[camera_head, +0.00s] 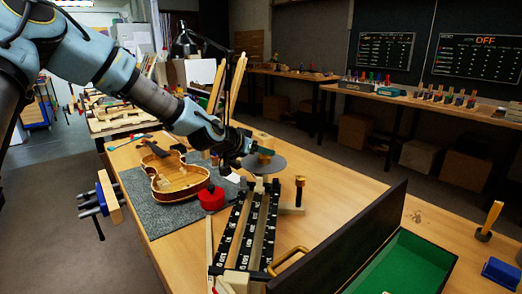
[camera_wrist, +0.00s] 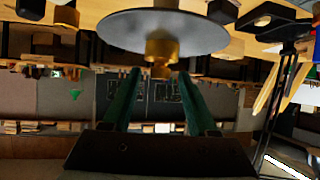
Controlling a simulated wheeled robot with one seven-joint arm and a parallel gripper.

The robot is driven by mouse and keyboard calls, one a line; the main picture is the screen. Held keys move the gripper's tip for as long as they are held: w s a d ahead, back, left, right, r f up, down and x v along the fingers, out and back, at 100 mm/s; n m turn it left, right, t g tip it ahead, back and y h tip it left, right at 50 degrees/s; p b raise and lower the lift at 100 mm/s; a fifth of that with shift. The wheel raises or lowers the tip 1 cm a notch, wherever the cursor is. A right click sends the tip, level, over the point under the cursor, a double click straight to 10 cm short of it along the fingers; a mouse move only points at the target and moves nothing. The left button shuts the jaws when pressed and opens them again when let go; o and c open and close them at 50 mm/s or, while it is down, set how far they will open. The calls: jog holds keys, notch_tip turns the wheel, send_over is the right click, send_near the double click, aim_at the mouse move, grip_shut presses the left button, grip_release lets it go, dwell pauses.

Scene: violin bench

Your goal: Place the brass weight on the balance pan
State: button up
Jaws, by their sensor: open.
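The balance pan (camera_head: 272,166) is a round grey disc at the far end of a black scale with white markings (camera_head: 232,238). In the wrist view, which looks upside down, the pan (camera_wrist: 125,27) fills the top middle. The brass weight (camera_wrist: 162,48) stands upright on it, its narrow knob pointing away from the disc. In the head view the brass weight (camera_head: 265,152) is partly hidden by my gripper. My gripper (camera_wrist: 159,74) is open, its two green fingers on either side of the knob, with gaps showing. It reaches over the pan from the left.
A violin body (camera_head: 170,178) lies on a grey mat left of the scale, with a red round object (camera_head: 211,198) between. A green-lined case (camera_head: 405,265) with a raised dark lid is at front right.

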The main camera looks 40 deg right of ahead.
jog(key=shift+r, duration=0.1)
jog(key=b+v, duration=0.1)
jog(key=v, duration=1.1)
jog(key=w+a+f+n+t+y, duration=0.1)
jog(key=w+a+f+n+y, duration=0.2)
jog(key=a, duration=0.5)
jog(key=w+a+f+n+y, duration=0.15)
jog(key=a+f, duration=0.25)
jog(key=a, duration=0.4)
jog(key=w+a+f+n+t+y, duration=0.1)
jog(key=a+f+n+y, duration=0.2)
jog(key=a, duration=0.5)
jog(key=s+a+n+g+y, duration=0.1)
jog(key=s+a+n+y, duration=0.1)
jog(key=a, duration=0.9)
jog(key=s+a+n+g+y, duration=0.1)
jog(key=s+a+n, duration=0.3)
jog(key=a, duration=0.8)
jog(key=shift+s+a+n+y, duration=0.2)
jog(key=shift+n+y, duration=0.45)
jog(key=shift+n, duration=0.3)
